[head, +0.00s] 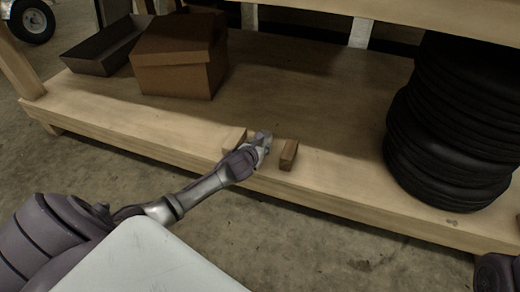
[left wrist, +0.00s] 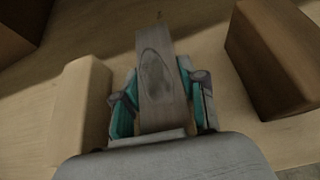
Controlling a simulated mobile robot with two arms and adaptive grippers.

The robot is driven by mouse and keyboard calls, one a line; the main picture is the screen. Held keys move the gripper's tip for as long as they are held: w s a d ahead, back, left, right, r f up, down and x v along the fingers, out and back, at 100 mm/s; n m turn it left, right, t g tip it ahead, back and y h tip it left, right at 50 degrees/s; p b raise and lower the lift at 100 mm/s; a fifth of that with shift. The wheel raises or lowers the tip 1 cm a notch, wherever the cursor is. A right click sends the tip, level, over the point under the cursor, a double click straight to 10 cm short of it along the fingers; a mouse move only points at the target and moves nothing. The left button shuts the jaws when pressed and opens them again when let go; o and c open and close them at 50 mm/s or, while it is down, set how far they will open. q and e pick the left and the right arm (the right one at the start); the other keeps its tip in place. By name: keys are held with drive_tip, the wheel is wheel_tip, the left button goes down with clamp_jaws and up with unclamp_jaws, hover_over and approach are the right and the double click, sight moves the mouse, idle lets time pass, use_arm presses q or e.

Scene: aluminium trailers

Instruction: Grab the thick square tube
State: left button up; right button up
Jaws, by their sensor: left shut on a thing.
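The rest of the tube is hidden there by the gripper. My right gripper does not show.
A light wood block (head: 234,140) stands close left of the gripper, a darker block (head: 288,154) close right. The wooden shelf (head: 300,90) holds a brown cardboard box (head: 180,65) and a dark tray (head: 105,48) at left, stacked black tyres (head: 455,120) at right. The shelf's middle is clear.

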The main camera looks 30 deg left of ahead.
use_arm(q)
drive_tip(key=shift+c, duration=1)
